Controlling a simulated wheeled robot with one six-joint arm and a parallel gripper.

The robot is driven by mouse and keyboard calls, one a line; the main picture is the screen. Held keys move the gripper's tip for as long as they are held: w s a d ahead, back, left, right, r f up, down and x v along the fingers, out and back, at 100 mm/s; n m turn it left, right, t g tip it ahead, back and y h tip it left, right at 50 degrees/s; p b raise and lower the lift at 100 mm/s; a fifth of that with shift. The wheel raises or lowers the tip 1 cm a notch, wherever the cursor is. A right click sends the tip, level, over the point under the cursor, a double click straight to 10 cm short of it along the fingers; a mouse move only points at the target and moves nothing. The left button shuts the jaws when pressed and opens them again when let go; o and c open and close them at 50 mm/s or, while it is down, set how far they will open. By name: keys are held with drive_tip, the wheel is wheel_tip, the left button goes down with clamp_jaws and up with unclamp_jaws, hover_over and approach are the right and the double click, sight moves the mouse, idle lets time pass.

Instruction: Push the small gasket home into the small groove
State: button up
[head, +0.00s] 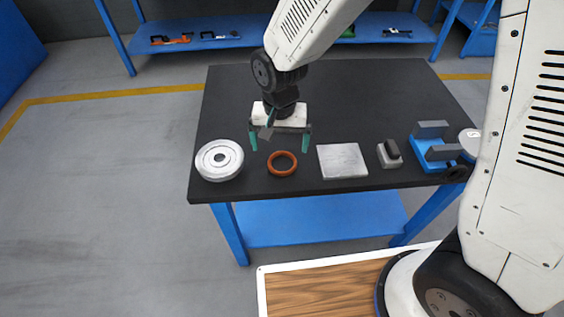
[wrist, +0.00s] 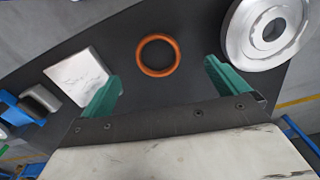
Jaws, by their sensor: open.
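The small gasket is an orange-brown ring (head: 282,163) lying flat on the black table top; it also shows in the wrist view (wrist: 158,55). The flanged shell (head: 219,160) is a round silver part with a central hole, at the table's left front; it also shows in the wrist view (wrist: 268,32). The ring lies apart from the shell, to its right in the head view. I cannot make out the small groove on it. My gripper (head: 279,147) has its teal fingers wide apart and empty, above and behind the ring; the fingers also show in the wrist view (wrist: 160,85).
A light grey square plate (head: 342,161) lies right of the ring. Beyond it are a small block with a dark top (head: 389,154) and a blue vise-like fixture (head: 433,149). The table's (head: 400,90) back half looks clear.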

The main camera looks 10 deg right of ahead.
sight(282, 165)
drive_tip(key=f, duration=0.7)
drive_tip(key=shift+w+d, duration=0.35)
drive_tip(key=shift+w, duration=0.05)
drive_tip(key=c, duration=1.2)
